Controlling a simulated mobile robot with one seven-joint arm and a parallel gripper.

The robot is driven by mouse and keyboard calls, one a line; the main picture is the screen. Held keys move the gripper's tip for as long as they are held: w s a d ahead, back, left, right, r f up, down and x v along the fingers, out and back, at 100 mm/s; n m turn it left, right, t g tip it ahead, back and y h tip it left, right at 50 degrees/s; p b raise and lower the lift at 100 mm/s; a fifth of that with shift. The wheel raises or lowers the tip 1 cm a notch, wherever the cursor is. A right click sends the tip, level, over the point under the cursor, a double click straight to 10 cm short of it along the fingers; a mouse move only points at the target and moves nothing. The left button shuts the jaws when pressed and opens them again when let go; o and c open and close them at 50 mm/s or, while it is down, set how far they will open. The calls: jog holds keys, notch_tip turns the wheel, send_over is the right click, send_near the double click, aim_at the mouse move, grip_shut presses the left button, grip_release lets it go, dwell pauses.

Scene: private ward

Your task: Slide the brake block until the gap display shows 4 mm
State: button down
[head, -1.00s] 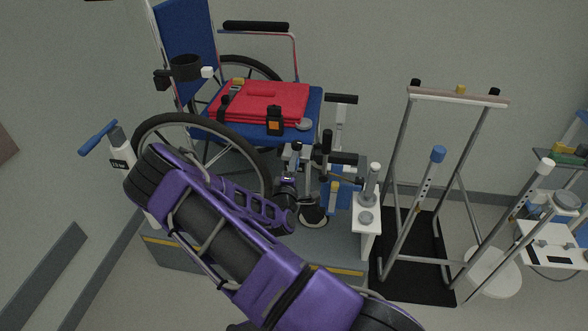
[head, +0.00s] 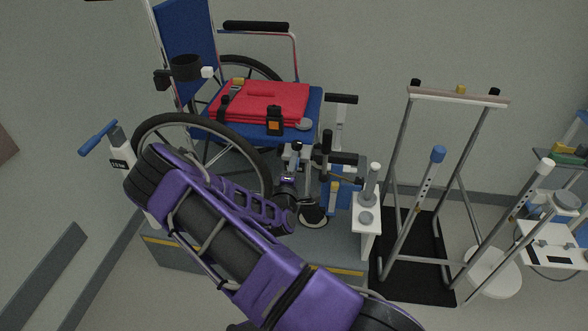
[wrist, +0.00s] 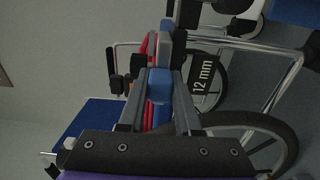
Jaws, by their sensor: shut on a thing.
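In the wrist view, my gripper (wrist: 159,100) is shut on a small blue piece (wrist: 160,84), with one grey finger on each side of it. The blue piece appears to be part of the brake block, and a grey block (wrist: 165,48) sits just beyond it. A dark gap display (wrist: 203,77) right of the fingers reads 12 mm. In the head view, my gripper (head: 290,172) is small, near the wheelchair's front frame and right of the big wheel. My purple arm hides part of that wheel, and the block is too small to make out there.
The wheelchair (head: 262,127) stands on a grey platform (head: 190,257) with a red folded cloth (head: 262,102) on its seat. A white stand (head: 367,225) and a walking frame (head: 412,98) are to the right. A blue-handled lever (head: 98,138) is at the left.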

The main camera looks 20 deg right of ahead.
jog(key=shift+w+a+p, duration=0.25)
jog(key=shift+a+p, duration=0.15)
jog(key=shift+a, duration=0.05)
dwell(1.6)
jog(key=c, duration=1)
grip_release()
jog(key=shift+o, duration=0.2)
jog(key=o, duration=0.7)
jog(key=shift+d, duration=0.1)
jog(key=shift+s, duration=0.1)
jog(key=p+v, duration=0.3)
jog(key=v, duration=0.5)
